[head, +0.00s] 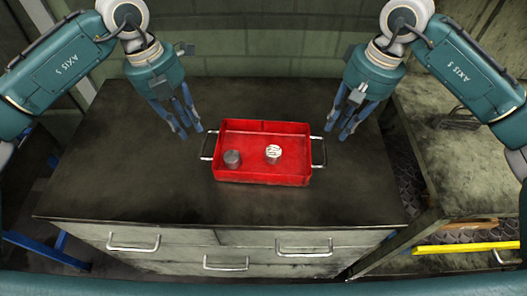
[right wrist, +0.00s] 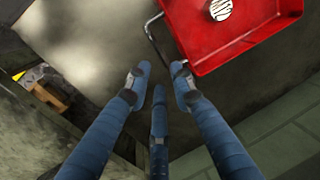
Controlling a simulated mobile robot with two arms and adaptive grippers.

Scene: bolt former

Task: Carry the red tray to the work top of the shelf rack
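The red tray (head: 262,178) sits on the dark top of a drawer cabinet, with a metal handle at each end. A dark grey cylinder (head: 232,158) and a lighter, striped-top cylinder (head: 273,154) stand in it. My left gripper (head: 190,128) is open and empty, just outside the left handle (head: 209,145). My right gripper (head: 345,130) is open and empty, just outside the right handle (head: 319,152). In the right wrist view, my right gripper (right wrist: 158,85) has its fingers spread, with the handle (right wrist: 154,38) and red tray (right wrist: 205,60) just beyond the fingertips.
The drawer cabinet (head: 110,170) has free room on its top left of the tray. A wooden-looking rack (head: 455,165) with shelves stands at the right, across a gap, with a yellow bar (head: 466,247) low on it. A brick wall (head: 270,60) closes the back.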

